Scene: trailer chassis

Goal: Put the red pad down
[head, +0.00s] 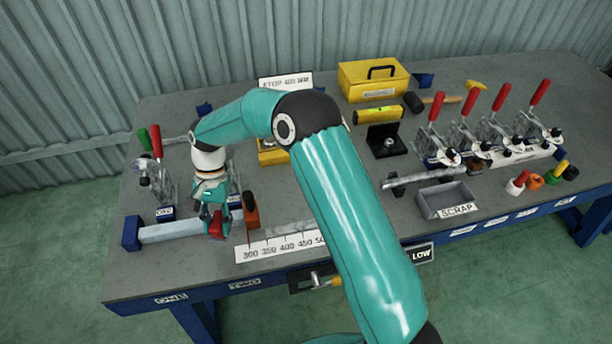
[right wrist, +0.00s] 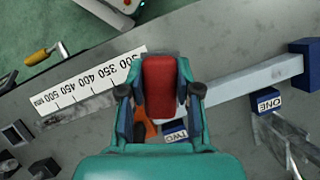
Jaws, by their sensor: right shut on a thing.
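The red pad (right wrist: 160,86) is between the fingers of my right gripper (right wrist: 160,100), which is shut on it. In the head view the pad (head: 215,224) shows as a small red patch at the tip of my right gripper (head: 214,212), over the front left of the grey table (head: 350,246). In the right wrist view the pad overlaps a grey square bar (right wrist: 245,84); I cannot tell whether it touches it. My left gripper is not in view.
Toggle clamps with green and red handles (head: 157,145) stand at the left. A grey scrap tray (head: 446,199) and more red-handled clamps (head: 437,107) are at the right.

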